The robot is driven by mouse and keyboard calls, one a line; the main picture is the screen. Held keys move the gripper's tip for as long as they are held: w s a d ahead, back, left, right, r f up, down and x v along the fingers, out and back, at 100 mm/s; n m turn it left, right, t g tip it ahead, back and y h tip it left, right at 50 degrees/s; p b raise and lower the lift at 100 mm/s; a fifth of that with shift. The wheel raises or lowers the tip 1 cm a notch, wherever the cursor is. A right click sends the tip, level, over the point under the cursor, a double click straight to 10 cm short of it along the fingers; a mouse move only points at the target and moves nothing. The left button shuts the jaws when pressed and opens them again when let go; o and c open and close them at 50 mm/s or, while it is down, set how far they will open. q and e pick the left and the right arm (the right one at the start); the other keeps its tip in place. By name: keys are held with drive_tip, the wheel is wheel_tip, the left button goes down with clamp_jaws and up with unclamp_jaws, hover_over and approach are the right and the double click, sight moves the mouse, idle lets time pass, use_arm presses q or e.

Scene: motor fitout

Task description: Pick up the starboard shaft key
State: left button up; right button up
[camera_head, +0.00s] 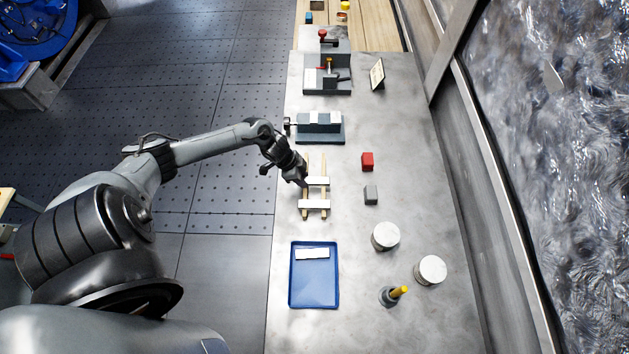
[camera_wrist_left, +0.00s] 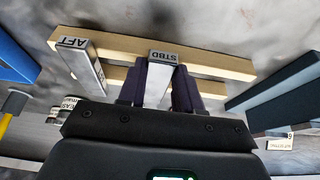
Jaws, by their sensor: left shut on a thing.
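The starboard shaft key, a pale bar marked STBD (camera_wrist_left: 163,57), is between the dark fingers of my left gripper (camera_wrist_left: 158,92). My left gripper is shut on it. In the head view the gripper (camera_head: 303,180) is at the left end of this key (camera_head: 318,181), at the wooden rack (camera_head: 324,165). The key lies across the rack's two rails; I cannot tell whether it touches them. A second bar, marked AFT (camera_wrist_left: 74,42), lies across the rails beside it, and it also shows in the head view (camera_head: 314,204). My right gripper is not in view.
A blue tray (camera_head: 313,290) holding a pale bar (camera_head: 312,254) lies nearer me. A grey fixture (camera_head: 320,128) stands beyond the rack. Bare table lies between.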

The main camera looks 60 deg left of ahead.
use_arm(q)
clamp_jaws()
drive_tip(key=shift+r, duration=0.15)
